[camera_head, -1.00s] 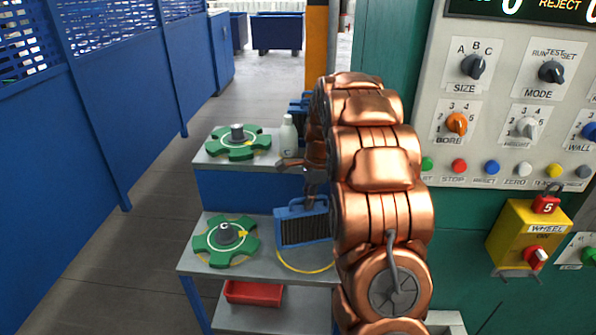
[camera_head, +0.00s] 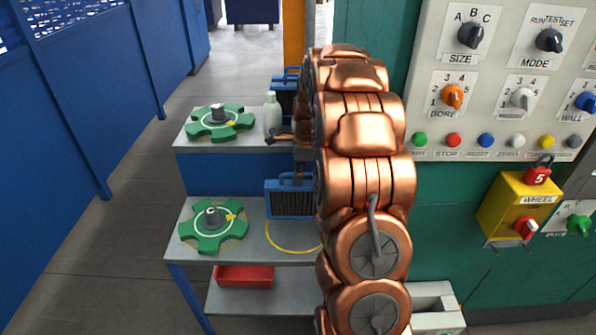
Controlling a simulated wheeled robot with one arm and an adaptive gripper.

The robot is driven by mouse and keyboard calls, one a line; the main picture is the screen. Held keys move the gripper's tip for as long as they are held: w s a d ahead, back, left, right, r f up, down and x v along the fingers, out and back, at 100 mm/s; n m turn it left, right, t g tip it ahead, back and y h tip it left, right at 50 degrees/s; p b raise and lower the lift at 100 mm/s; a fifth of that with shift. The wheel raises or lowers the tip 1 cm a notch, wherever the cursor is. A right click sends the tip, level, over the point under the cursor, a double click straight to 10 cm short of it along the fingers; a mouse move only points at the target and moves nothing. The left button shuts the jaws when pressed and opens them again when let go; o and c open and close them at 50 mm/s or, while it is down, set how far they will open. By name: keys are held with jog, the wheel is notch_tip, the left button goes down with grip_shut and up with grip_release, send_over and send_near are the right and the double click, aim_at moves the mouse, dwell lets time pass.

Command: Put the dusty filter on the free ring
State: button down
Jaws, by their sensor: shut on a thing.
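A blue-framed filter with grey-dark pleats (camera_head: 291,204) hangs upright by its top handle at the lower shelf. My gripper (camera_head: 299,178) is shut on that handle; its fingers are small and partly hidden by my copper arm. A yellow ring (camera_head: 272,242) is marked on the lower shelf, in front of and below the filter. The filter hides the ring's far edge, and my arm borders its right side. I cannot tell whether the filter touches the shelf. Another blue filter (camera_head: 284,88) stands at the back of the upper shelf, partly hidden by my arm.
A green lobed part (camera_head: 208,238) sits left of the ring, and a similar one (camera_head: 217,122) on the upper shelf. A pale bottle (camera_head: 272,115) stands beside the second filter. A red tray (camera_head: 245,277) lies below. The control panel (camera_head: 505,80) is at right.

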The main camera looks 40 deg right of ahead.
aim_at(298, 190)
jog(key=shift+f+b, duration=0.55)
jog(key=shift+f, duration=1.9)
jog(key=shift+a+f, duration=0.1)
jog(key=shift+f, duration=0.25)
jog(key=c, duration=1.1)
grip_release()
jog(key=shift+c, duration=0.2)
jog(key=r, duration=0.4)
jog(key=d+r, duration=0.1)
jog(key=r, duration=0.3)
jog(key=s+r, duration=0.1)
jog(key=r, duration=0.2)
jog(key=shift+d+r, duration=0.25)
jog(key=shift+r, duration=0.15)
jog(key=shift+a, duration=0.1)
